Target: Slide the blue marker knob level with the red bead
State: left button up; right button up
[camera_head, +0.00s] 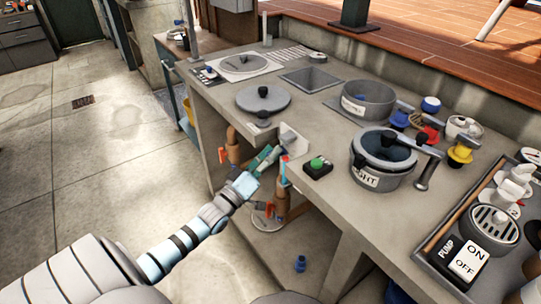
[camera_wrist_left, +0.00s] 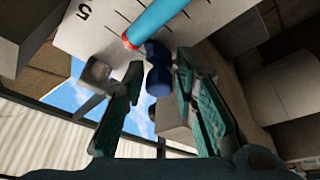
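A white scale panel (camera_wrist_left: 92,30) with tick marks and a 5 fills the top of the left wrist view. A light-blue tube (camera_wrist_left: 158,20) lies along it, with a red bead or band (camera_wrist_left: 131,42) at its near end. The dark blue knob (camera_wrist_left: 157,72) is close to that red end, a little right of and below it in the picture. My left gripper (camera_wrist_left: 160,88) is open, with its teal fingers on either side of the knob and gaps visible. In the head view my left gripper (camera_head: 267,158) is at the white panel (camera_head: 293,141) on the counter's front. My right gripper is not in view.
Orange-handled brown pipes (camera_head: 282,200) stand near my left gripper. A green button box (camera_head: 317,166), pots (camera_head: 370,100) and a pump switch panel (camera_head: 468,258) sit on the counter (camera_head: 225,90). A small blue item (camera_head: 300,263) is below. The left floor is clear.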

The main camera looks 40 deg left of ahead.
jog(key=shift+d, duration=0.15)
pick_arm(q)
jog(key=v, duration=1.2)
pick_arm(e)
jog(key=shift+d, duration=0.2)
